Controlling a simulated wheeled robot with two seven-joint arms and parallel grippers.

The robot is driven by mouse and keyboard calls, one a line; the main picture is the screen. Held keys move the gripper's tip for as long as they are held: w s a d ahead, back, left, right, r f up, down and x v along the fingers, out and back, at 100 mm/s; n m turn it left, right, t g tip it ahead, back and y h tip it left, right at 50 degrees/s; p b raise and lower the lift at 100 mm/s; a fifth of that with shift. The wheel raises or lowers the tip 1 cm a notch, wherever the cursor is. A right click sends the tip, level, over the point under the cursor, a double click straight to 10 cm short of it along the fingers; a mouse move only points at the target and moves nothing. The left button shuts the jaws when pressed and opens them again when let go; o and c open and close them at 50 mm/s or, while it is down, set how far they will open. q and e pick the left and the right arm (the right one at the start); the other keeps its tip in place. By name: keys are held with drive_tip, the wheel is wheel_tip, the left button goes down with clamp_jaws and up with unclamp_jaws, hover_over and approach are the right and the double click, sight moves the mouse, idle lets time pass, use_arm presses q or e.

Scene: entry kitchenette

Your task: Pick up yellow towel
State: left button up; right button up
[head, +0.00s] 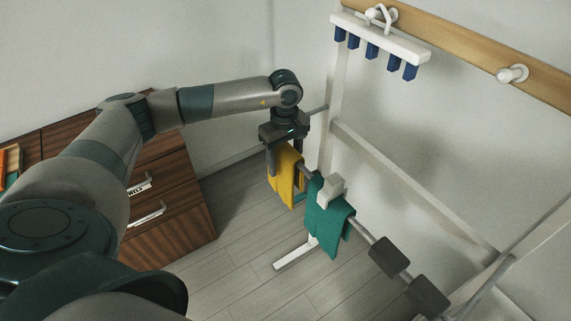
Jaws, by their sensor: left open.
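The yellow towel (287,178) hangs folded over the far end of a grey rail (365,234). My left gripper (286,165) points down over the top of the yellow towel, with its fingers apart around or beside the towel's upper part. One finger shows at the towel's left side; the other is partly hidden, and I cannot tell whether either finger touches the cloth. My right gripper is not in view.
A teal towel (327,218) hangs close by on the same rail, with a pale block (330,188) at its top. Dark grey pads (389,257) sit nearer on the rail. A wooden drawer unit (178,215) stands left. A white hook rack (380,38) is above.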

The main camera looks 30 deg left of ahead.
use_arm(q)
drive_tip(key=shift+f, duration=0.2)
idle(0.3)
drive_tip(key=c, duration=1.3)
drive_tip(key=shift+o, duration=0.2)
drive_tip(key=shift+r, duration=0.1)
